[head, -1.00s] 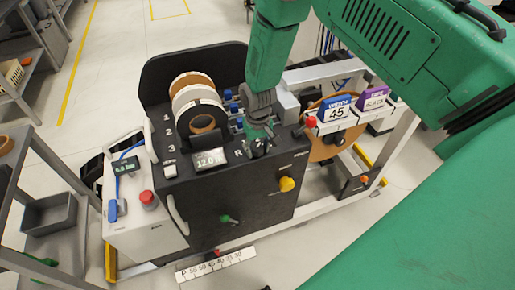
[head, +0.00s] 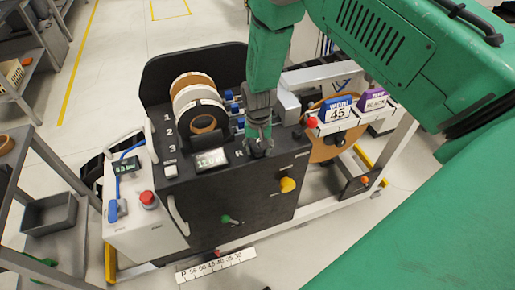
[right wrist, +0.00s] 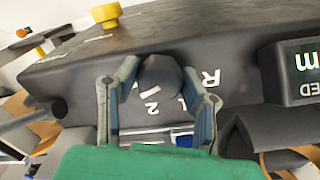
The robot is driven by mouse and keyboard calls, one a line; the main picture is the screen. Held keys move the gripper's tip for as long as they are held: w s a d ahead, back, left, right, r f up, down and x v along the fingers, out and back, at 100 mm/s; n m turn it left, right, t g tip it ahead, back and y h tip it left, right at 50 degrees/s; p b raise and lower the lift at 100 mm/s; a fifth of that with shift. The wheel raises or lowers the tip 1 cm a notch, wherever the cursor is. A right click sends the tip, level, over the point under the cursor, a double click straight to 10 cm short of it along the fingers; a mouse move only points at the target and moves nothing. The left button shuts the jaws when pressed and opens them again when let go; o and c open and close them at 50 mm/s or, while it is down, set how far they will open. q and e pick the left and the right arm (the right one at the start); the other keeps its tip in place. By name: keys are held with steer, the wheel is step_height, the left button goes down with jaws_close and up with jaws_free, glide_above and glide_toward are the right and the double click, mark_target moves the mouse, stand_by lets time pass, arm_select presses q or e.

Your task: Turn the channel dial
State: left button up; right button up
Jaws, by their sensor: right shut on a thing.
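The channel dial (right wrist: 158,76) is a dark round knob on the black top of the machine, with white marks such as "2", "L" and "R" around it in the right wrist view. My right gripper (right wrist: 161,84) has its two grey fingers on either side of the knob and is shut on it. In the head view my right gripper (head: 259,149) points down at the machine's top, right of the "R" mark, and hides the dial. My left gripper is not in view.
The black machine (head: 235,190) carries tape rolls (head: 195,100), a small display (head: 211,160), a yellow knob (head: 287,185) and a green lever (head: 229,219). A red button (head: 148,199) sits on the white box at left. A "45" sign (head: 338,112) stands at right.

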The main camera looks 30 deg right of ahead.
steer(key=shift+w+d+r, duration=0.15)
steer(key=shift+w+r, duration=0.1)
steer(key=shift+w, duration=0.15)
steer(key=o, duration=1.1)
steer(key=shift+o, duration=0.2)
steer(key=shift+s+f, duration=0.1)
steer(key=shift+s, duration=0.05)
steer(key=shift+r, duration=0.4)
step_height(320, 180, up, 11)
